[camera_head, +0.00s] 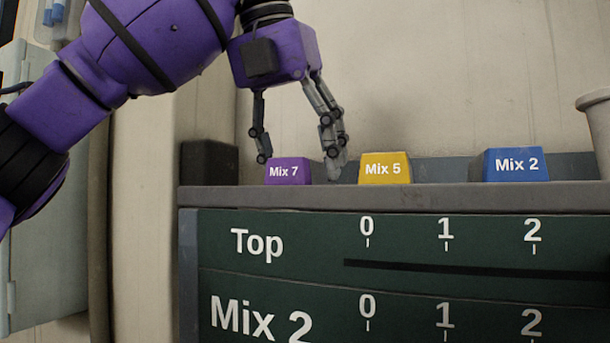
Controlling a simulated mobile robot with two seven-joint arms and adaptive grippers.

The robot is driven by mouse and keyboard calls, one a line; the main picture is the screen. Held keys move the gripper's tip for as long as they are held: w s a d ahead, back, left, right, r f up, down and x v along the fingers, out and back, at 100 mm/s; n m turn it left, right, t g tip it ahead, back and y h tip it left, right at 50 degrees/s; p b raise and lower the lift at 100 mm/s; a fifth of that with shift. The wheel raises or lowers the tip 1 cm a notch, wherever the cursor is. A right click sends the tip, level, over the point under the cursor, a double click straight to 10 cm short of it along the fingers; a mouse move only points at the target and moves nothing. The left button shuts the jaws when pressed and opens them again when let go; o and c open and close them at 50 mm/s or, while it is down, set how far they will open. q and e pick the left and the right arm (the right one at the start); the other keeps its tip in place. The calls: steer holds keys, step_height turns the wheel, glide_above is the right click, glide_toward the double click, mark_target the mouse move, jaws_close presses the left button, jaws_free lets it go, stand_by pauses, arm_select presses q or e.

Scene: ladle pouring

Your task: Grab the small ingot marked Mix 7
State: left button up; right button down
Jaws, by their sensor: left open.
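The small purple ingot marked Mix 7 (288,172) rests on the grey shelf top (400,197), left of the other ingots. My left gripper (298,163) points down over it with its fingers open. One finger is at the ingot's upper left and the other at its right. I cannot tell whether either finger touches it. My right gripper is not in view.
A yellow ingot marked Mix 5 (385,169) stands just right of the gripper's right finger. A blue ingot marked Mix 2 (517,164) stands farther right. A dark block (209,162) is at the shelf's left end. A pale container (596,125) shows at the right edge.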

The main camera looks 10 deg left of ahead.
arm_select(q)
steer(key=shift+s+r, duration=0.1)
jaws_close()
stand_by(0.4)
